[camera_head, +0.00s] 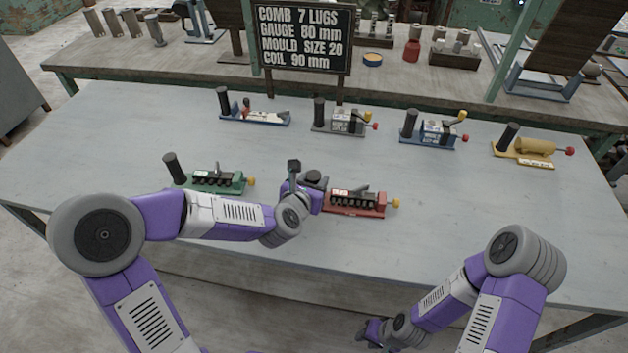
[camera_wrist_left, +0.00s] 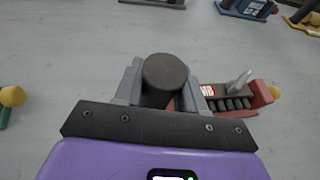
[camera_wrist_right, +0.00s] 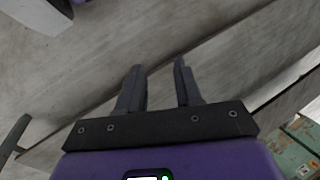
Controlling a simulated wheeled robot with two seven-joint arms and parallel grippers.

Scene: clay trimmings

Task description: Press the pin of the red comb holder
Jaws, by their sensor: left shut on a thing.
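The red comb holder (camera_head: 355,203) stands on the grey table, right of my left gripper. It has a row of dark lugs, a grey lever on top and a yellow pin (camera_head: 396,203) at its right end. My left gripper (camera_head: 312,180) is shut on the holder's upright black handle; in the left wrist view the handle (camera_wrist_left: 166,78) stands between the fingers. The holder's red body (camera_wrist_left: 262,94) and part of the yellow pin (camera_wrist_left: 275,91) show to the right there. My right gripper (camera_head: 375,333) is low in front of the table; in the right wrist view its fingers (camera_wrist_right: 160,88) are apart and empty.
A green comb holder (camera_head: 215,181) stands to the left. Blue (camera_head: 262,117), grey (camera_head: 340,122), dark blue (camera_head: 430,133) and yellow (camera_head: 525,150) tools stand in a row behind. A black sign (camera_head: 303,38) reads comb 7 lugs, gauge 80 mm. The table's right front is clear.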

